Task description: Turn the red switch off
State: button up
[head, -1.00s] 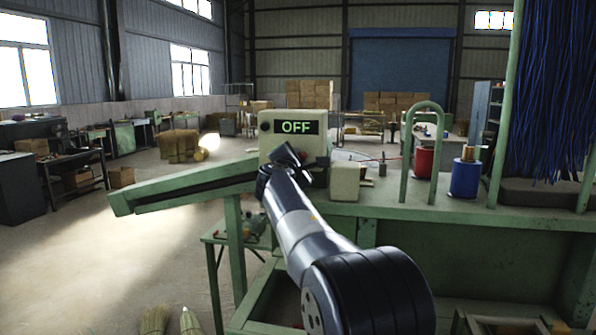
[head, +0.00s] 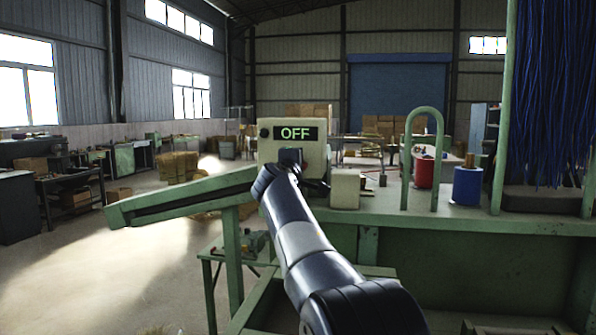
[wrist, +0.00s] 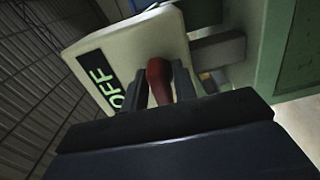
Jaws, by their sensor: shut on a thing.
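The red switch (wrist: 159,82) shows in the wrist view on the front of a cream control box, between my two fingers. My gripper (wrist: 160,90) is shut on the switch, with one dark finger on either side of it. The control box (head: 313,150) stands on the green machine in the head view, and its display (head: 296,133) reads OFF in green letters. In the head view my arm's end covers the lower front of the box, so the switch is hidden there.
A small cream box (head: 345,188) stands just right of the control box. A green hoop (head: 438,160), a red spool (head: 423,172) and a blue spool (head: 467,186) stand further right. A green sloping arm (head: 180,197) extends left.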

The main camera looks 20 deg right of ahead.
jog(key=shift+f, duration=0.1)
dwell(0.3)
jog(key=o, duration=0.7)
jog(key=b+v, duration=0.3)
jog(key=v, duration=0.8)
jog(key=shift+w, duration=0.1)
jog(key=p+x, duration=0.3)
jog(key=x, duration=0.8)
jog(key=shift+s, duration=0.2)
